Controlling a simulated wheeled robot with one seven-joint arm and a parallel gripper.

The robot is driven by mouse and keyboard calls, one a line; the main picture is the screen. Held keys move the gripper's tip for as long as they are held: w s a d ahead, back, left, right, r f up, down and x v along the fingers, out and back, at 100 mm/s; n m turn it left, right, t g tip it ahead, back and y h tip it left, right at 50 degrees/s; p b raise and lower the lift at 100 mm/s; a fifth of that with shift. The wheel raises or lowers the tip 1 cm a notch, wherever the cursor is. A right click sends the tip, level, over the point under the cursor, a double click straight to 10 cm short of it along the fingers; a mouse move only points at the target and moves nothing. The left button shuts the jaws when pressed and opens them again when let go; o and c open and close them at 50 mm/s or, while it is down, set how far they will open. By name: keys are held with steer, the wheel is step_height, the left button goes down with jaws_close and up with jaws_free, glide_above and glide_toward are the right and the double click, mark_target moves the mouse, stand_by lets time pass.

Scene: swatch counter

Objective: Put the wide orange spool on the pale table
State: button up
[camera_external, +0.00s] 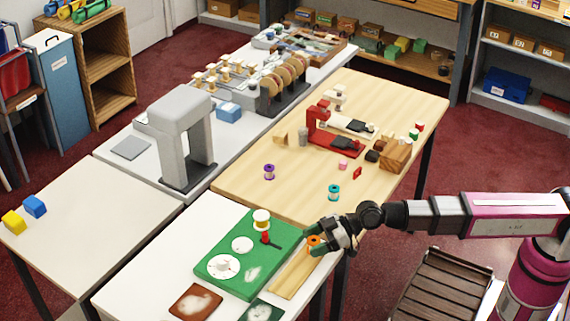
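A small orange spool (314,242) shows at the fingertips of my gripper (315,241), near the far end of a narrow wooden tray (284,287). A light wood table (250,190) stands behind my gripper, and a white table (140,284) is in front.
A green board (221,270) with white discs and a gold-and-white spool (261,219) lies left of my gripper. Teal (334,192) and purple (269,172) spools stand on the wood table. Yellow (13,222) and blue (35,206) blocks sit at the pale table's left edge.

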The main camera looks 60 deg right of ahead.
steer(key=shift+o, duration=0.5)
steer(key=v, duration=1.1)
steer(key=shift+a, duration=0.15)
